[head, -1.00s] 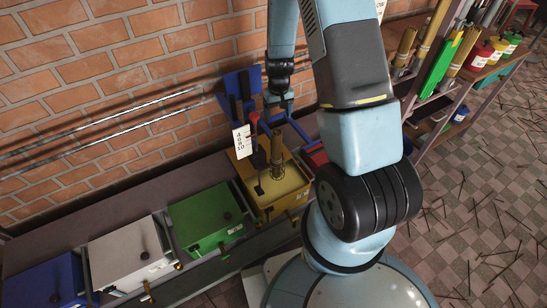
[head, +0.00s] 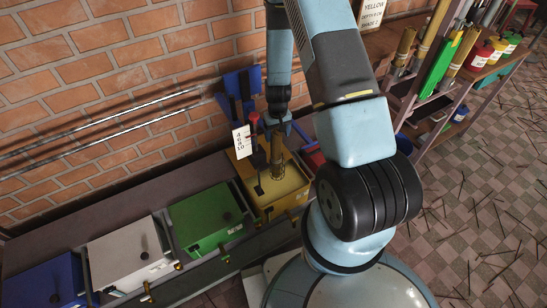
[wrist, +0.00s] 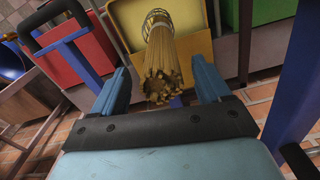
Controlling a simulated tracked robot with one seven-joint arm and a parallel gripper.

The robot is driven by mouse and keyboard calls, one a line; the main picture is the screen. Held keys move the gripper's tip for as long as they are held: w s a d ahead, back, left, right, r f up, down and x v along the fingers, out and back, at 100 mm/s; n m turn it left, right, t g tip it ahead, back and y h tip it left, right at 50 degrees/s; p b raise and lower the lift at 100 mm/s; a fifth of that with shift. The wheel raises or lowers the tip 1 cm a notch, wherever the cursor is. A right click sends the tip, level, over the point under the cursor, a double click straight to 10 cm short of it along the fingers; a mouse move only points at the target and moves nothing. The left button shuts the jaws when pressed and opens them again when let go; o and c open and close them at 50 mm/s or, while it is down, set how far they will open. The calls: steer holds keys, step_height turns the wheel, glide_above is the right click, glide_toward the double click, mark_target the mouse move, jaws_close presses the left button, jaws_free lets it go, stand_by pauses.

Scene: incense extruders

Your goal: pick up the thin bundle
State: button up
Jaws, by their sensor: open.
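A bundle of thin tan sticks (head: 277,152) stands upright in a wire holder on the yellow extruder box (head: 285,185). In the wrist view the bundle (wrist: 162,60) shows end-on between my gripper's two blue fingers, with a gap on each side. My gripper (head: 278,118) is open and sits at the top of the bundle. In the wrist view my gripper (wrist: 162,85) shows both fingers apart, one left and one right of the stick ends. The bundle's lower end is inside the wire holder.
A red-tipped lever (head: 254,120) and a white number tag (head: 240,140) stand close left of the bundle. Green (head: 206,218), white (head: 130,253) and blue (head: 45,283) boxes line the bench leftward. A shelf rack with tubes and jars (head: 470,60) stands at right. Brick wall behind.

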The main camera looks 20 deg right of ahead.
steer(key=shift+a+f, duration=0.1)
steer(key=shift+f, duration=1.6)
jaws_close()
